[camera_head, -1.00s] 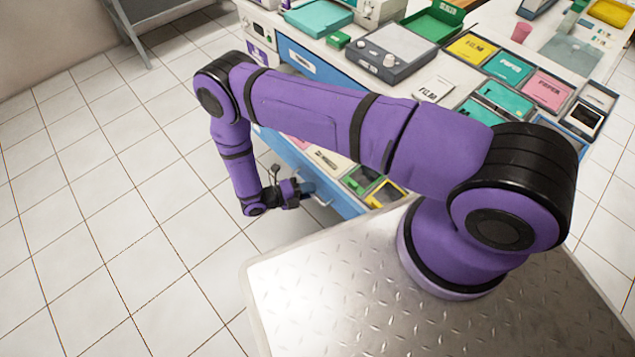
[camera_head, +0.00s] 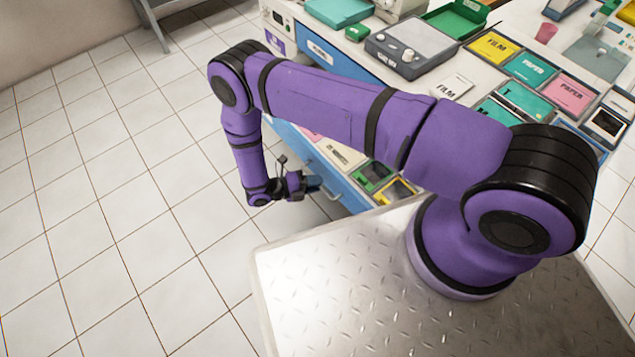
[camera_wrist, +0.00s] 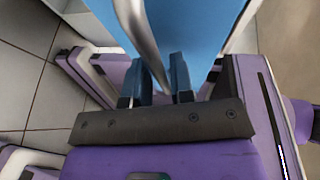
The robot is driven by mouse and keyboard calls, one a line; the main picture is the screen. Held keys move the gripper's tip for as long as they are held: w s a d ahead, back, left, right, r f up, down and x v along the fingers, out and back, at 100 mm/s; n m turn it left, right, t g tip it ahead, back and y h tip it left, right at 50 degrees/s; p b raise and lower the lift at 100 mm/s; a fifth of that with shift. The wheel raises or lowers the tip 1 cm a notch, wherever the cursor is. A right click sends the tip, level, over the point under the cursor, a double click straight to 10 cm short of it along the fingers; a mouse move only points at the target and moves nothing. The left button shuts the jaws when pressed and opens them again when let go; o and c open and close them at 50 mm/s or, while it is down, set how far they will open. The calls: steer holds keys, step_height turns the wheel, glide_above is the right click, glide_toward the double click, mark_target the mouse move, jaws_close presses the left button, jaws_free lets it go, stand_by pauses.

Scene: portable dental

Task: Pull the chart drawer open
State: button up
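The chart drawer (camera_head: 342,187) has a blue front and stands out from under the counter, with its inside showing from above. In the wrist view its blue front (camera_wrist: 200,25) fills the top middle. A curved silver handle (camera_wrist: 137,28) runs down from the front and passes between my fingers. My gripper (camera_head: 312,184) is low at the drawer front, left of its near end. In the wrist view the fingers (camera_wrist: 160,68) are close on either side of the handle and look shut on it. How far the drawer is out is partly hidden by my arm.
Flat boxes, among them a green one (camera_head: 374,175) and a yellow one (camera_head: 398,190), lie in the drawer. The white counter above holds film and paper packets and a grey device (camera_head: 412,48). Tiled floor (camera_head: 110,220) left of the drawer is clear.

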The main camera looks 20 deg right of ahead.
steer(key=a+r, duration=0.1)
steer(key=a, duration=0.8)
steer(key=shift+w+a+r, duration=0.25)
steer(key=shift+a+r, duration=0.05)
steer(key=shift+r, duration=0.1)
